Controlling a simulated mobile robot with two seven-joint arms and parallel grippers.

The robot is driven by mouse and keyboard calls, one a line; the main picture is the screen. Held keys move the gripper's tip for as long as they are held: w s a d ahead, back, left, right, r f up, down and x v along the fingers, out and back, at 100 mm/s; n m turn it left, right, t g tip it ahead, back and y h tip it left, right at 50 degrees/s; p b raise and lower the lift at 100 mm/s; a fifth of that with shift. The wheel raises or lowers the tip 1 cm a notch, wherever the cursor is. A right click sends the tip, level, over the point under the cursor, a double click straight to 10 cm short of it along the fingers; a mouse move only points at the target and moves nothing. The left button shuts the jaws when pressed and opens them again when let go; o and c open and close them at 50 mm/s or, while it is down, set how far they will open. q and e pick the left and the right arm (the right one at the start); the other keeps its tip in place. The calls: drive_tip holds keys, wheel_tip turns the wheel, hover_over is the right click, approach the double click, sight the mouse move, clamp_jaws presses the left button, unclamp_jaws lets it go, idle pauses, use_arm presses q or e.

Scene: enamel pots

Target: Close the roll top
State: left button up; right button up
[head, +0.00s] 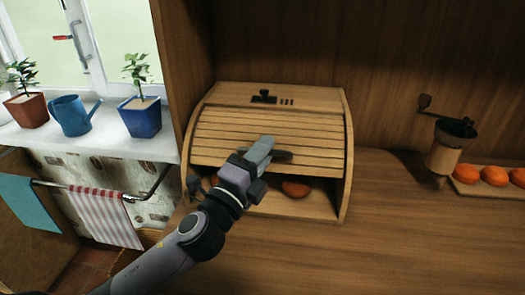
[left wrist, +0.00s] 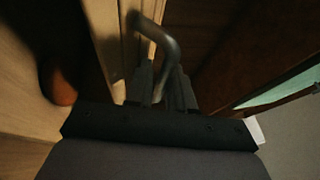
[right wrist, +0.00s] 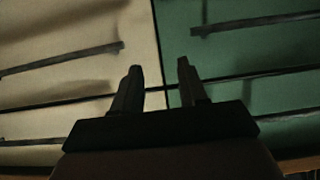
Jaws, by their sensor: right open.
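The wooden bread box with a slatted roll top (head: 270,122) stands on the counter against the back wall. The roll top is partly down, with an open gap under its lower edge. Round orange-brown items (head: 296,187) lie inside. My left gripper (head: 262,152) is at the roll top's lower edge, by its dark handle (head: 284,157). In the left wrist view the bent metal handle (left wrist: 168,45) runs down between the left fingers, which look closed on it. My right gripper (right wrist: 157,68) is open and empty, seen only in the right wrist view.
A grinder (head: 446,148) and a board with orange fruit (head: 494,176) stand at the right. Potted plants (head: 140,115) and a blue watering can (head: 70,116) are on the left windowsill. The counter (head: 380,230) before the box's right side is clear. Cream and green panels (right wrist: 240,60) face my right gripper.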

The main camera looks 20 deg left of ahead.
use_arm(q)
drive_tip(key=b+v, duration=0.1)
drive_tip(key=v, duration=0.6)
drive_tip(key=shift+b, duration=0.35)
drive_tip(key=shift+s, duration=0.1)
